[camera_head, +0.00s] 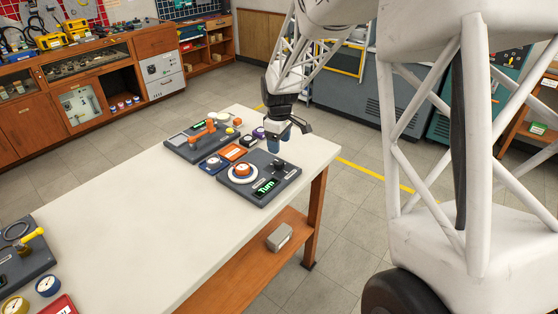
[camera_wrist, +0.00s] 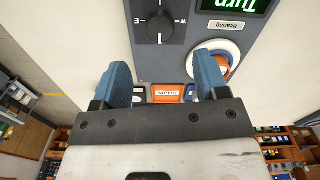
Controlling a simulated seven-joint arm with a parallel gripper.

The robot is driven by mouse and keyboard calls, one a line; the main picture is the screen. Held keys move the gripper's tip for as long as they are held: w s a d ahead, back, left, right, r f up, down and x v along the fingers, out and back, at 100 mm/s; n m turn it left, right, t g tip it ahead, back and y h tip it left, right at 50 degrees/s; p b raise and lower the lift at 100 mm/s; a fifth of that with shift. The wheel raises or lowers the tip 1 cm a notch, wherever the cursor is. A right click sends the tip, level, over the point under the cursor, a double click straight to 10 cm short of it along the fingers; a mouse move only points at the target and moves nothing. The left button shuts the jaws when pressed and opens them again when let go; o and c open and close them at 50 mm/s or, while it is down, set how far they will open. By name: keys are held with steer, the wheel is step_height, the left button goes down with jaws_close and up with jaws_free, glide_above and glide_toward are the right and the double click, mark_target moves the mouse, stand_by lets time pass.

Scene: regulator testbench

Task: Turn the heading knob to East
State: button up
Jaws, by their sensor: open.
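The heading knob (camera_wrist: 158,22) is a black round knob with a raised grip bar on a dark grey panel. In the wrist view, an E is at its left and a W at its right; I cannot clearly tell which letter it points to. In the head view the knob (camera_head: 279,162) sits at the panel's far right part. My gripper (camera_head: 277,142) hangs above that side of the panel. Its blue fingers (camera_wrist: 163,78) are open and empty, apart from the knob. A display with green text reading "Turn" (camera_head: 265,187) is on the same panel.
An orange and white dial (camera_head: 242,171) with a "Bearing" label (camera_wrist: 226,25) is beside the knob. An orange box (camera_head: 234,152) and a panel with an orange handle (camera_head: 203,131) stand behind. The white tabletop (camera_head: 150,215) is clear in the middle.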

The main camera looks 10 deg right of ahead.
mark_target(279, 162)
steer(key=shift+f, duration=0.1)
steer(key=shift+f, duration=3.8)
steer(key=c, duration=0.9)
